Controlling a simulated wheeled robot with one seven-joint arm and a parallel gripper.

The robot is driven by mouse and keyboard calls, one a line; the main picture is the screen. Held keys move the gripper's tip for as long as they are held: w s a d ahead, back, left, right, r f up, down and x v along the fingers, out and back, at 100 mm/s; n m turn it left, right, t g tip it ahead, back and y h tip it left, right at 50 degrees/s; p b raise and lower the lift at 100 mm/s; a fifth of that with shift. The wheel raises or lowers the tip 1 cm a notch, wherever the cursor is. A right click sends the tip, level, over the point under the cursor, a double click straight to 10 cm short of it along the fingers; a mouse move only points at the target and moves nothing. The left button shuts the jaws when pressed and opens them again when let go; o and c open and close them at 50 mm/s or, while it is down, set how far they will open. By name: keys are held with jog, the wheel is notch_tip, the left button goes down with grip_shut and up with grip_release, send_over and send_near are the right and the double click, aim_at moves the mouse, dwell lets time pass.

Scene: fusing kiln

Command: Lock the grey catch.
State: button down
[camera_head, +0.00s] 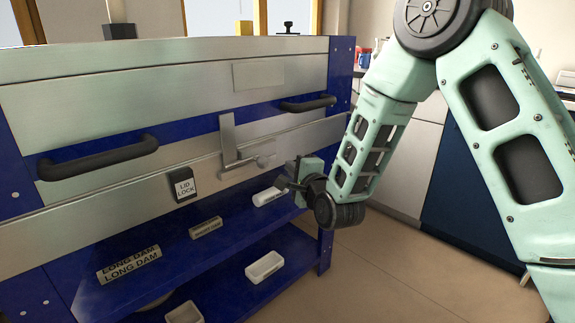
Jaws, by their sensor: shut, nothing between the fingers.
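The grey catch (229,142) is on the front of the kiln, at the seam between the lid and the lower body. It has an upright bar and a short arm (242,162) reaching right toward a rounded grey piece (266,149). I cannot tell from this view whether the catch is engaged. My gripper (281,184) is shut and empty, just below and to the right of the catch, apart from it as far as I can see. A dark "LID LOCK" tag (183,186) is on the front to the left of the catch.
Black lid handles stick out at left (98,157) and right (308,103). A blue shelf (170,240) below holds labelled bars (128,264) and a white tray (268,197). More white trays (265,267) sit lower. Open floor (400,275) lies to the right.

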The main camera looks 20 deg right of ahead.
jog(key=s, duration=0.6)
jog(key=shift+d+r, duration=0.15)
jog(key=shift+d, duration=0.2)
jog(key=shift+w, duration=0.1)
jog(key=s+a+f+n+g+y, duration=0.3)
jog(key=s+a+n+g, duration=0.8)
jog(key=s+n, duration=0.35)
jog(key=s+d+r+n+g+h, duration=0.2)
jog(key=s+n+g+h, duration=0.3)
jog(key=s+n, duration=1.1)
jog(key=s+r+m+p, duration=0.1)
jog(key=r+m+p, duration=0.1)
jog(key=r+p, duration=1)
jog(key=s+r+m+g+p, duration=0.1)
jog(key=s+r+m+p, duration=0.1)
jog(key=r+p, duration=1.1)
jog(key=shift+d+y, duration=0.15)
jog(key=shift+y, duration=0.25)
jog(key=shift+r+m, duration=0.1)
jog(key=shift+m, duration=0.15)
